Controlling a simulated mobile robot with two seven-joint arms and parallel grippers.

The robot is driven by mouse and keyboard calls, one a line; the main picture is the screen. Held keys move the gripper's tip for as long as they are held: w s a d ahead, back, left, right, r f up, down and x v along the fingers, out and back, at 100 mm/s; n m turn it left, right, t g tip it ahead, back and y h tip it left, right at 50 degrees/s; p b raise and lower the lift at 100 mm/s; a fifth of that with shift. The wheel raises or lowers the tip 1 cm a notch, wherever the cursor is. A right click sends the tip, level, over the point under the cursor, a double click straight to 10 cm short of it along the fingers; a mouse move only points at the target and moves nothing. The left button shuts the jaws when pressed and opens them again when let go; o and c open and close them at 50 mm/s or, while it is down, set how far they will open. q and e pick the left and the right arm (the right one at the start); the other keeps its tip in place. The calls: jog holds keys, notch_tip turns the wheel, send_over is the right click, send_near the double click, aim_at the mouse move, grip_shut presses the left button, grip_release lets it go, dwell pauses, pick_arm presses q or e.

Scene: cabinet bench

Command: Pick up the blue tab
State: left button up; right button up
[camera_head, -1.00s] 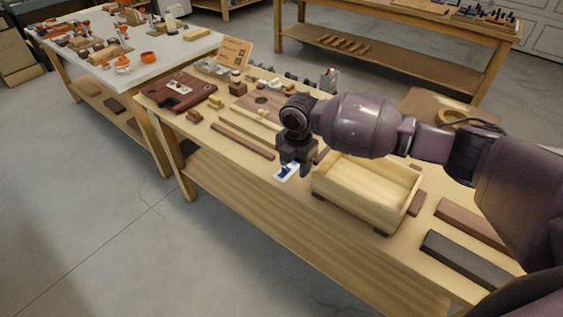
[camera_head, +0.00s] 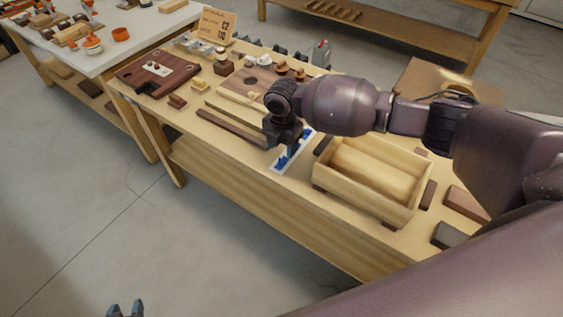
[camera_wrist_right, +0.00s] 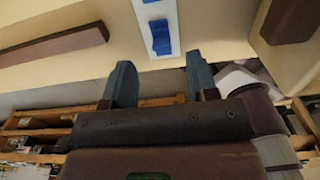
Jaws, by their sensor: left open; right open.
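A narrow white strip (camera_head: 276,168) with blue tabs lies on the bench, left of the wooden box. One blue tab (camera_head: 281,162) shows near its front end; my right gripper partly covers the strip. In the right wrist view, a blue tab (camera_wrist_right: 160,37) on the white strip (camera_wrist_right: 153,12) lies beyond the fingertips, between their lines. My right gripper (camera_wrist_right: 158,66) is open and empty, with the tab apart from its fingers. In the head view, my right gripper (camera_head: 287,146) is over the strip. My left gripper (camera_head: 126,308) is open at the bottom edge, away from the bench.
The open wooden box (camera_head: 372,180) stands right of the strip. A dark wooden bar (camera_head: 232,128) lies to the left, and also shows in the right wrist view (camera_wrist_right: 55,44). Wooden boards and small parts fill the bench's far end. The floor in front is clear.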

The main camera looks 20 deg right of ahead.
aim_at(282, 159)
jog(key=shift+s+a+f, duration=0.1)
jog(key=shift+f, duration=1.2)
jog(key=shift+s+a+f, duration=0.1)
jog(key=shift+f, duration=1.2)
jog(key=c, duration=0.8)
